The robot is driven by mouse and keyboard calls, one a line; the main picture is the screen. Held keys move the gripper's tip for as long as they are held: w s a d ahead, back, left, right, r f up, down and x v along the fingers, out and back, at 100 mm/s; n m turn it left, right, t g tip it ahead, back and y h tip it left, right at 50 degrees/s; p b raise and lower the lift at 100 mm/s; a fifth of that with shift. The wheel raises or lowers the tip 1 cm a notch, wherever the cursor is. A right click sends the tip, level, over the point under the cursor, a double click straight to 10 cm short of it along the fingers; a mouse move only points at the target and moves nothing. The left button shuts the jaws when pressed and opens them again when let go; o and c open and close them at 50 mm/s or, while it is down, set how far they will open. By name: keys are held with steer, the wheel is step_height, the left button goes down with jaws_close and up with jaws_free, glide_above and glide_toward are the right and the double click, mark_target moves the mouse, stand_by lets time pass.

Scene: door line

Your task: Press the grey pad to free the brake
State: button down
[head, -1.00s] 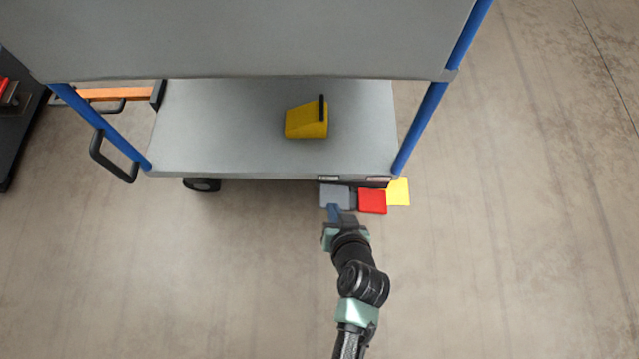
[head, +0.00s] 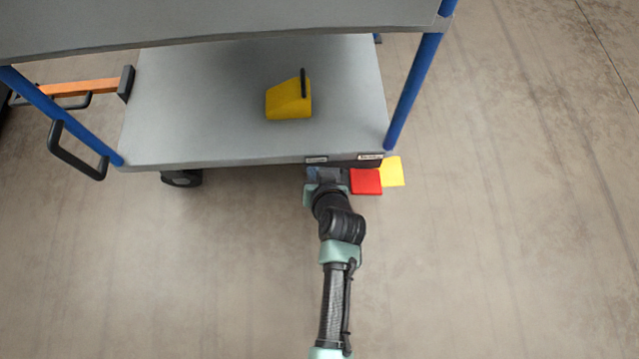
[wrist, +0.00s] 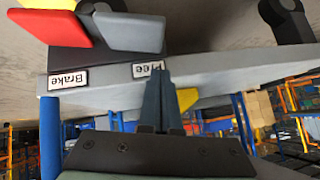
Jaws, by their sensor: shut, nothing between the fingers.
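The grey pad (wrist: 130,32) sits under the cart's edge beside the red pad (wrist: 62,27) in the wrist view. A label reading "Free" (wrist: 147,70) is on the cart edge by the grey pad, and one reading "Brake" (wrist: 68,78) is by the red one. My gripper (wrist: 160,72) is shut and empty, its tips appearing just beside the grey pad and over the Free label. In the head view my gripper (head: 322,176) is at the grey pad's place and mostly hides it. The red pad (head: 366,181) shows just right of it. I cannot tell whether the tips touch the pad.
The cart's lower shelf (head: 200,110) overhangs the pads and carries a yellow wedge (head: 288,100). A blue post (head: 412,95) rises at its right corner. A yellow square (head: 391,171) lies right of the red pad. A caster (head: 182,178) is to the left. Floor in front is clear.

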steer(key=shift+s+a+f+b, duration=0.1)
steer(key=shift+a+f+b, duration=0.1)
steer(key=shift+f+b, duration=0.45)
steer(key=shift+s+a+f+b, duration=0.1)
steer(key=shift+a+f+b, duration=0.1)
steer(key=shift+f, duration=0.85)
